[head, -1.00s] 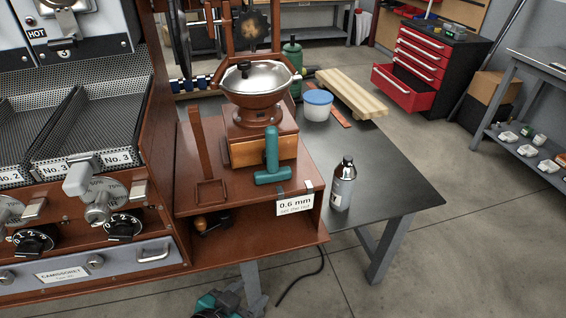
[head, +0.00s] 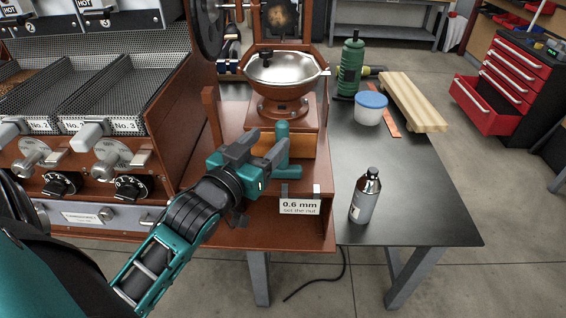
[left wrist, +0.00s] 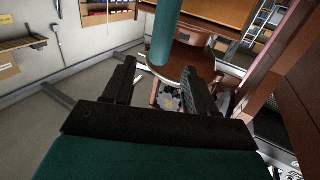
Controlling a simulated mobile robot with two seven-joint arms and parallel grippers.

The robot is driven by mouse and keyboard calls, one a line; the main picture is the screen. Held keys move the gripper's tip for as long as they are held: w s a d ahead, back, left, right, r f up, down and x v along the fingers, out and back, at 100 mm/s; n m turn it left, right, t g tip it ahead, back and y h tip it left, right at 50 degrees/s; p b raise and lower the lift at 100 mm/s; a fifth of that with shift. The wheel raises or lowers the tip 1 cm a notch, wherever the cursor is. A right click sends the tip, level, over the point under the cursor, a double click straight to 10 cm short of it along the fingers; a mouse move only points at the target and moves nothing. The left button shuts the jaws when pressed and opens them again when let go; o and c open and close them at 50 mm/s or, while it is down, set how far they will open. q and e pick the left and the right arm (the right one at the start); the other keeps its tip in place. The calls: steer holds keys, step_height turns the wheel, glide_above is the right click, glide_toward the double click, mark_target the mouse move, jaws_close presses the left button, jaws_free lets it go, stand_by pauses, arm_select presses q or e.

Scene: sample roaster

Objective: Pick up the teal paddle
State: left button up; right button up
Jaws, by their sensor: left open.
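The teal paddle (head: 282,138) stands on the wooden shelf in front of the grinder's wooden box, its post upright and its foot lying flat. My left gripper (head: 264,148) is open just left of the paddle and partly covers its foot. In the left wrist view, the paddle's teal post (left wrist: 164,35) shows beyond the open fingers (left wrist: 162,75), roughly in line with the gap between them. I cannot tell whether any finger touches it. My right gripper is not in view.
The grinder with its metal bowl (head: 284,67) stands behind the paddle. A wooden upright (head: 212,118) rises left of my gripper. A "0.6 mm" card (head: 300,206) hangs at the shelf's front edge. A bottle (head: 365,196) stands on the dark table (head: 425,205) to the right.

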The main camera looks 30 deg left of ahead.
mark_target(279, 129)
arm_select(q)
steer(key=shift+w+a+r, duration=0.1)
steer(key=shift+w, duration=1.5)
steer(key=shift+w+a+r, duration=0.1)
steer(key=shift+w, duration=1.5)
steer(key=c, duration=1)
